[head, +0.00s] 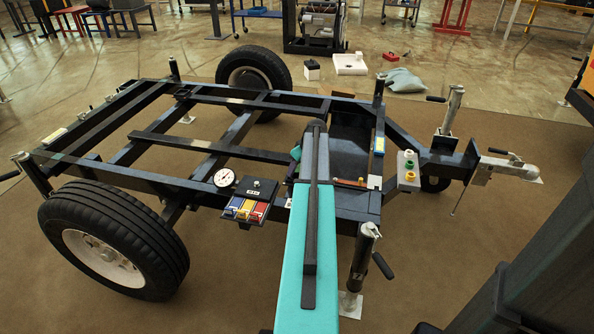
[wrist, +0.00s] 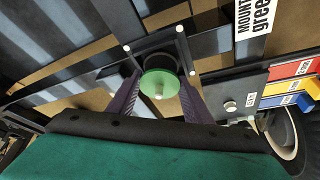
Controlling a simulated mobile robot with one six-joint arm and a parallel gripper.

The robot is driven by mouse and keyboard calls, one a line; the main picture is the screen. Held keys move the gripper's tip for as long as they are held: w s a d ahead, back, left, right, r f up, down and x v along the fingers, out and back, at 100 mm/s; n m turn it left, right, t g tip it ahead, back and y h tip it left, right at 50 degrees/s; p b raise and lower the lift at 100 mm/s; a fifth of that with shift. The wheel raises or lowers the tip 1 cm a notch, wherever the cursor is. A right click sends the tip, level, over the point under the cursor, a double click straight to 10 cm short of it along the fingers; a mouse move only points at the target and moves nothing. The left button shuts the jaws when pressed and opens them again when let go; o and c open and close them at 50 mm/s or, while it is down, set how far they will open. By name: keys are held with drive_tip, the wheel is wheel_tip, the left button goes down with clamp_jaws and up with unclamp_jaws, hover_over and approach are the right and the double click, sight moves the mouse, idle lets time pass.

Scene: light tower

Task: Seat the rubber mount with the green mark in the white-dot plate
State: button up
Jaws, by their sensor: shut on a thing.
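In the head view my teal arm hides the mount and plate.
A label (wrist: 254,14) reading "MOUNT green" lies beside the plate. A jack post (head: 363,265) stands right of my arm.

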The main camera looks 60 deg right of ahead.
drive_tip(key=shift+f, duration=0.35)
drive_tip(key=shift+f, duration=0.35)
drive_tip(key=o, duration=1.2)
drive_tip(key=shift+f, duration=0.1)
drive_tip(key=shift+a, duration=0.2)
drive_tip(key=shift+a+f, duration=0.1)
drive_tip(key=shift+f, duration=0.05)
drive_tip(key=shift+r, duration=0.6)
drive_tip(key=d+p+v, duration=0.1)
drive_tip(key=v, duration=1.1)
drive_tip(key=shift+a+p, duration=0.2)
drive_tip(key=shift+p, duration=0.15)
drive_tip(key=shift+s, duration=0.1)
